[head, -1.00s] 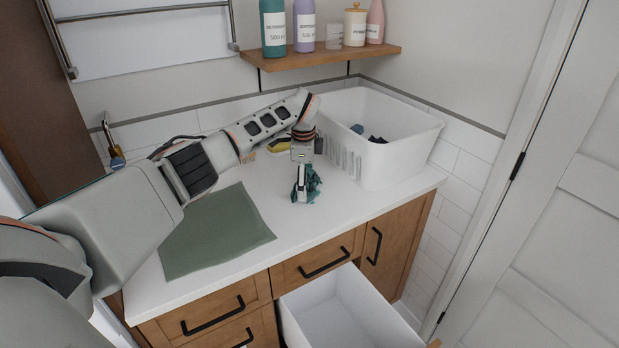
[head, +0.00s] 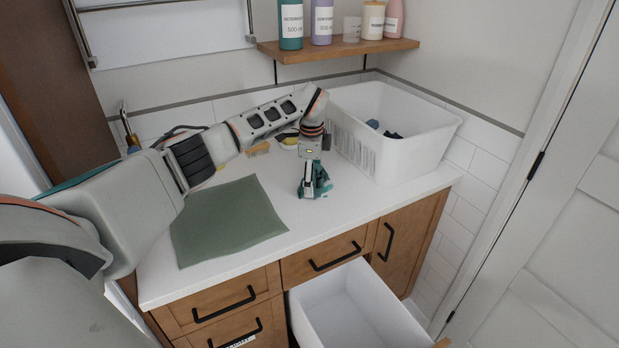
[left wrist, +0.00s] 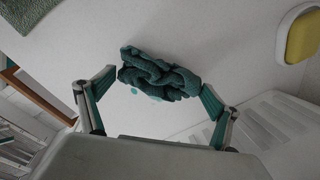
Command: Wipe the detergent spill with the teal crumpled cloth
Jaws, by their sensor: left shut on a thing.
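My left gripper (head: 312,191) is shut on the teal crumpled cloth (head: 322,184) and points down at the white countertop. In the left wrist view the cloth (left wrist: 160,76) lies between the two fingers (left wrist: 157,98). Small teal spots of the detergent spill (left wrist: 155,97) show on the counter beside the cloth in that view. The rest of the spill is hidden under the cloth and gripper, so I cannot tell its size. My right gripper is in neither view.
A white laundry basket (head: 425,142) with dark items stands at the counter's right back. A green mat (head: 225,222) lies on the left. A drawer (head: 365,312) is open below the front edge. A shelf with bottles (head: 340,48) hangs above.

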